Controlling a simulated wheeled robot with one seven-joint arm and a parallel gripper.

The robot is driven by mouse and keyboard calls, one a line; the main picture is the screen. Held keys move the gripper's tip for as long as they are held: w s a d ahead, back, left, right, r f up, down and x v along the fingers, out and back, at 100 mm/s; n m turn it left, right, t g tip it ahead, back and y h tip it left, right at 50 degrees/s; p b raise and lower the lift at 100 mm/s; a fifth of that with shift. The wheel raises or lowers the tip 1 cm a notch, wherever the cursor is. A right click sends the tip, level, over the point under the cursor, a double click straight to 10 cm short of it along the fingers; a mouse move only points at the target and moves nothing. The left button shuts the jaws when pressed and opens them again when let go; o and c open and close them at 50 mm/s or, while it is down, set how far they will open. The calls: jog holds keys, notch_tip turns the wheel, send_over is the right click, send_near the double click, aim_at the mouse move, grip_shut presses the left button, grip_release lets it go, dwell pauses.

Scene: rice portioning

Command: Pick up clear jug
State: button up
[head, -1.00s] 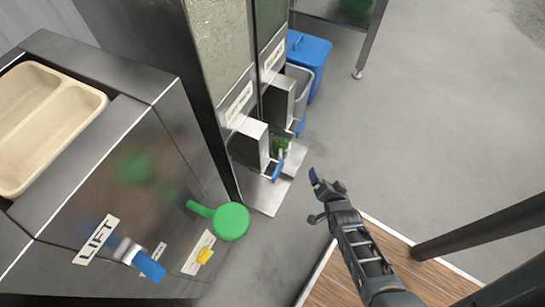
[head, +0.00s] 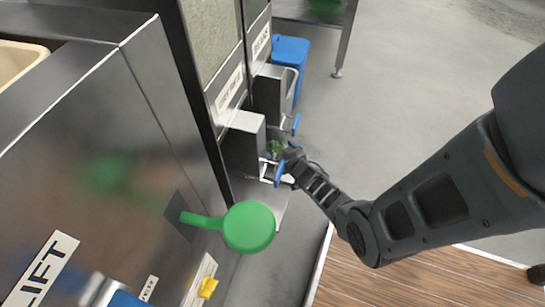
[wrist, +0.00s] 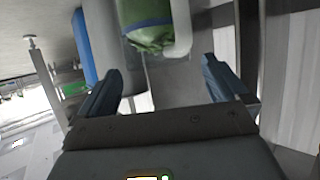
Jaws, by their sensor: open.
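What looks like the clear jug, with green in its lower part (wrist: 150,33), is at the top middle of the wrist view. A pale handle (wrist: 182,28) runs down its right side, and its upper part is cut off by the frame. In the head view only a small green patch of it (head: 274,147) shows beneath the nearer dispenser. My gripper (wrist: 160,70) is open and empty, with its two blue-grey fingers apart and the jug beyond them. In the head view my gripper (head: 288,160) is just in front of the dispenser and partly hides the jug.
The nearer steel dispenser (head: 244,140) and another behind it stand left of my gripper. A blue bin (head: 290,52) is at the back. A green round paddle (head: 249,227) juts from the steel LIFT unit (head: 85,150).

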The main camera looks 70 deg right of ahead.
aim_at(269, 138)
jog(key=shift+b+x, duration=2.35)
jog(key=shift+x, duration=0.25)
jog(key=shift+s+d+r, duration=0.1)
jog(key=shift+d, duration=0.05)
jog(key=c, duration=1.5)
jog(key=shift+c, duration=0.2)
